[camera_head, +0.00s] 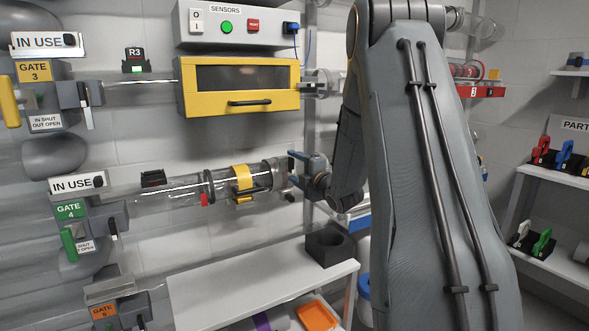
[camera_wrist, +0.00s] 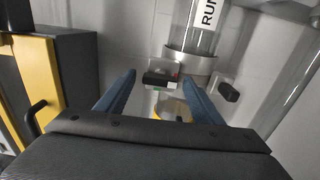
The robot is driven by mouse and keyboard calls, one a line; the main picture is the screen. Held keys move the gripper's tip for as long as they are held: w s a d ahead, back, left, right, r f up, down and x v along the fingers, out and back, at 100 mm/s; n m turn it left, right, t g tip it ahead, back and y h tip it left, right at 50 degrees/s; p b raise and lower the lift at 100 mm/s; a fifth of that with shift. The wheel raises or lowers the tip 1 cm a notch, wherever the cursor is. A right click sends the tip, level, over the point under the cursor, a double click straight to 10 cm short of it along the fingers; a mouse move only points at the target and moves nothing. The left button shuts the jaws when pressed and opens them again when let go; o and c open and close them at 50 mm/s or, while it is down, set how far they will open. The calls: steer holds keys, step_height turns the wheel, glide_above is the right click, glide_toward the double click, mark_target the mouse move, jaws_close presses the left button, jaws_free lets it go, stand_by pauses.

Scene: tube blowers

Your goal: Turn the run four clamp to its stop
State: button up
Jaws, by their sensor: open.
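The run four tube (camera_head: 180,190) is clear and runs right from the green gate 4 label (camera_head: 70,211). My gripper (camera_head: 293,169) is open at the tube's right end. In the wrist view its blue fingers (camera_wrist: 160,82) are spread. A small black block (camera_wrist: 160,79) appears between the fingertips, and another black piece (camera_wrist: 229,92) lies to the right. I see no firm grip, and contact is unclear.
A yellow-fronted box (camera_head: 240,87) hangs above the tube and also fills the left of the wrist view (camera_wrist: 38,75). A grey shelf (camera_head: 210,290) with a dark holder (camera_head: 330,246) is below. A parts shelf (camera_head: 555,262) stands at right.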

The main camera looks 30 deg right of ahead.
steer(key=s, duration=0.7)
steer(key=shift+s, duration=0.4)
steer(key=shift+d, duration=0.1)
